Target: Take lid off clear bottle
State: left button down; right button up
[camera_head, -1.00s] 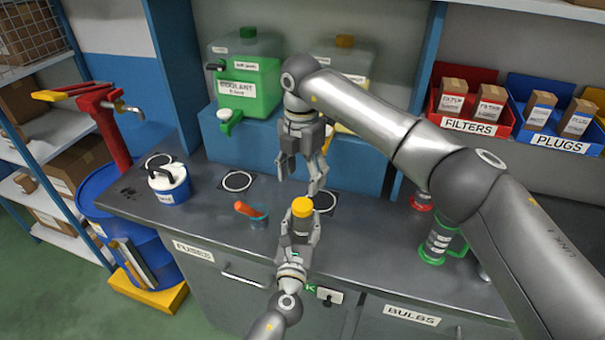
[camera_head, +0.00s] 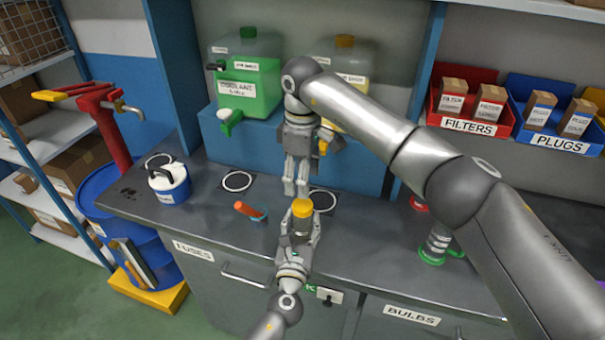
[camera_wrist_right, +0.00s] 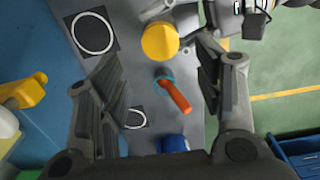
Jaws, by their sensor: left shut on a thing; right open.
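The clear bottle (camera_head: 301,226) stands upright at the front edge of the grey counter, with its yellow lid (camera_head: 302,207) on top. My left gripper (camera_head: 300,230) comes up from below and is shut around the bottle's body, hiding much of it. My right gripper (camera_head: 296,188) points down just above and slightly left of the lid, open and empty. In the right wrist view the lid (camera_wrist_right: 160,41) lies near the top, between the two spread fingers and apart from them.
A small blue cup with an orange-handled tool (camera_head: 250,211) stands left of the bottle. A white-and-blue jug (camera_head: 170,186) stands further left. A green-handled container (camera_head: 436,245) is to the right.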

aim_at(303, 204)
notch_tip(303, 204, down, 8)
jog(key=shift+r, duration=0.15)
jog(key=shift+c, duration=0.3)
